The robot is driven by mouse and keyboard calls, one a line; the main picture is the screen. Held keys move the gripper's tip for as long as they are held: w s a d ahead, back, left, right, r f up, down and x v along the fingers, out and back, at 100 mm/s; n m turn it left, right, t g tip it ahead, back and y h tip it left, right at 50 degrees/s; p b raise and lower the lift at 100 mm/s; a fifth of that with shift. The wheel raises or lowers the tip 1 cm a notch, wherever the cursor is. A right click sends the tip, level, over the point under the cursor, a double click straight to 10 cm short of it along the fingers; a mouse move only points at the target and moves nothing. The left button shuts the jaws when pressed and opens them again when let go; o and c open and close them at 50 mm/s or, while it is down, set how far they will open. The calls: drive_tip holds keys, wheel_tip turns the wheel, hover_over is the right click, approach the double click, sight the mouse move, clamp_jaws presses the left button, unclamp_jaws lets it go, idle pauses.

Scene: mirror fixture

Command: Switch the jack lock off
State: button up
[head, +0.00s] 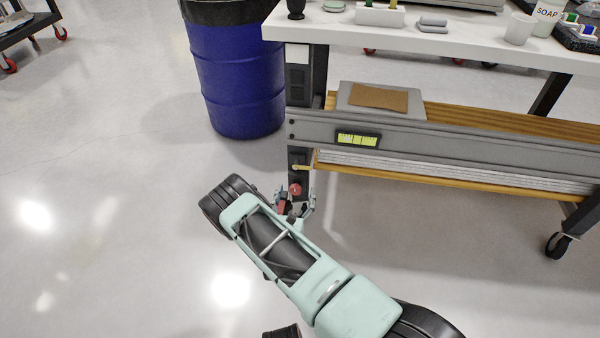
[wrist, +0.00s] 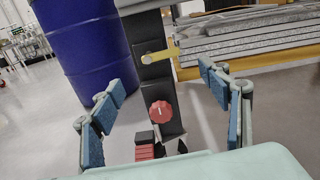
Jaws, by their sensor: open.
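A red round knob (wrist: 160,112) sits on the lower part of a dark upright post (wrist: 158,80), and it also shows in the head view (head: 295,189). A red ribbed piece (wrist: 145,145) lies just below and left of the knob in the wrist view. I cannot tell which of these is the jack lock. My gripper (wrist: 162,97) is open, with blue-padded fingers to the left and right of the post. The knob appears between them, with nothing held. In the head view my gripper (head: 296,204) is at the post's lower end; I see no clear contact.
A blue barrel (head: 235,75) stands left of the post. A grey beam with a yellow-green display (head: 358,139) and a wooden shelf (head: 470,115) extend right. A yellow bar (wrist: 188,54) crosses above the knob.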

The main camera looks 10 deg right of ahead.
sight(302, 168)
drive_tip(key=b+x, duration=0.3)
drive_tip(key=x, duration=0.7)
drive_tip(key=shift+w+d, duration=0.15)
drive_tip(key=shift+w, duration=0.15)
